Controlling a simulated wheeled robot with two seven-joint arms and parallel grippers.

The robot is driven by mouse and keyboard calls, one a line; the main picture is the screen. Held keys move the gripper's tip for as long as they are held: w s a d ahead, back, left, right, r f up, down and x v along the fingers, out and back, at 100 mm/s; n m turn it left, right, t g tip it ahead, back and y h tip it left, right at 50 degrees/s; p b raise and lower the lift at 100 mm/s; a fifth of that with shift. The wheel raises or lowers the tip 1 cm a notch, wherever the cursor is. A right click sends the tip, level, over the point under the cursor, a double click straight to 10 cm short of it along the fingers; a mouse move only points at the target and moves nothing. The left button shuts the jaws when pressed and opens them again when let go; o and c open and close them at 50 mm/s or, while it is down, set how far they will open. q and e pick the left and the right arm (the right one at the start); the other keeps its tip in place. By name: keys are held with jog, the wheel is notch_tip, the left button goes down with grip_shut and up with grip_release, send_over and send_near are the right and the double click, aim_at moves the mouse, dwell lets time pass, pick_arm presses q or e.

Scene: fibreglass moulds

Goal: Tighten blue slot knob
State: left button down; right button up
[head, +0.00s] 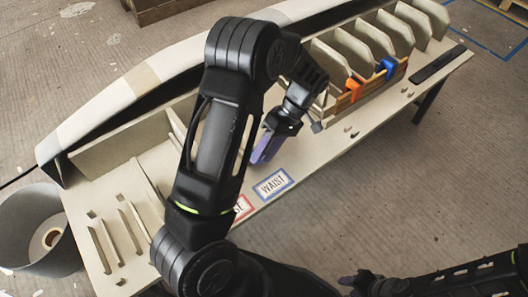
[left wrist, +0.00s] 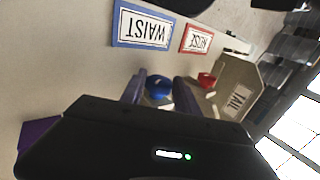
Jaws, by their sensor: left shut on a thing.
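A blue knob (left wrist: 158,88) shows between the two fingers of my left gripper (left wrist: 160,92) in the left wrist view, close in front of the blue-framed WAIST label (left wrist: 143,27). My left gripper is shut on this knob. In the head view my left gripper (head: 262,152) points down at the bench, just up and left of the WAIST label (head: 272,184); the knob itself is hidden there. A red knob (left wrist: 207,80) sits to the right of the fingers in the left wrist view. My right gripper (head: 362,283) hangs low at the bottom right, away from the bench; its jaw opening is unclear.
A dark bar (head: 437,63) lies at the right end. A grey bin (head: 38,232) stands at the left.

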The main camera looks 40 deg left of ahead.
pick_arm(q)
jog(key=c, duration=0.9)
grip_release()
jog(key=shift+w+r, duration=0.3)
jog(key=shift+r, duration=0.1)
jog(key=p+v, duration=0.7)
jog(key=shift+f, duration=0.1)
